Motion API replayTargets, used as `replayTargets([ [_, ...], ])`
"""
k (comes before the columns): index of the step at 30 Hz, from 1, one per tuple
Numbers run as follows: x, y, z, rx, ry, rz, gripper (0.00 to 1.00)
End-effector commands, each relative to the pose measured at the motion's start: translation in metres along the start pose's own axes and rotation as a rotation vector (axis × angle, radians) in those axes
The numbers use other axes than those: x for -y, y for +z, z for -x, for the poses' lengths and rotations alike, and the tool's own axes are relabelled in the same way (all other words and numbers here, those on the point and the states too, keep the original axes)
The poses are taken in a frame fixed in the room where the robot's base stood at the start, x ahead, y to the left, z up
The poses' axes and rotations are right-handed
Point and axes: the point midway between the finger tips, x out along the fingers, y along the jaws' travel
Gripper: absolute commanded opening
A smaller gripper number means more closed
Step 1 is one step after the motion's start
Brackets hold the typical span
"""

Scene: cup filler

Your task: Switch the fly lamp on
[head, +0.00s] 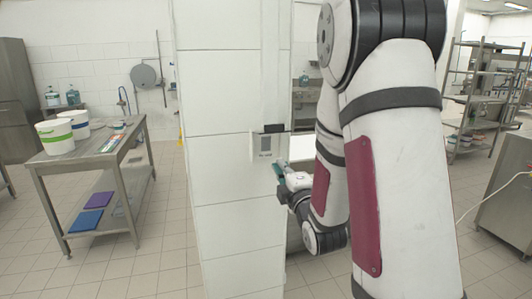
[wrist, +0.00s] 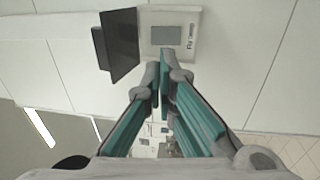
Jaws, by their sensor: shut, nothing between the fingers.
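The fly lamp switch (head: 265,145) is a pale plate with a grey rocker on the white tiled pillar. In the wrist view its grey rocker (wrist: 167,37) faces me, and a label beside it reads like "Fly lamp". I cannot tell which way the rocker is set. My gripper (head: 281,168) is at the lower right of the plate in the head view. In the wrist view my gripper (wrist: 161,75) has its teal-padded fingers closed together, empty, with the tips just below the rocker. I cannot tell whether they touch the plate. The lamp itself is not identifiable.
A dark box (wrist: 117,53) juts from the wall beside the switch plate. The white pillar (head: 228,200) stands in front of my arm. A steel table (head: 60,160) with buckets is at the left. Steel shelves (head: 480,90) and a steel counter (head: 500,195) are at the right.

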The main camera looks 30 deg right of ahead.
Motion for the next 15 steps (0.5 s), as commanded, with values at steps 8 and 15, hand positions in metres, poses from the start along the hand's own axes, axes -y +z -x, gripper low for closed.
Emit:
replayTargets([
  [8, 0.003, 0.000, -0.008, 0.003, 0.003, 0.003, 0.00],
  [15, 0.001, 0.001, -0.049, 0.001, -0.002, 0.002, 0.00],
])
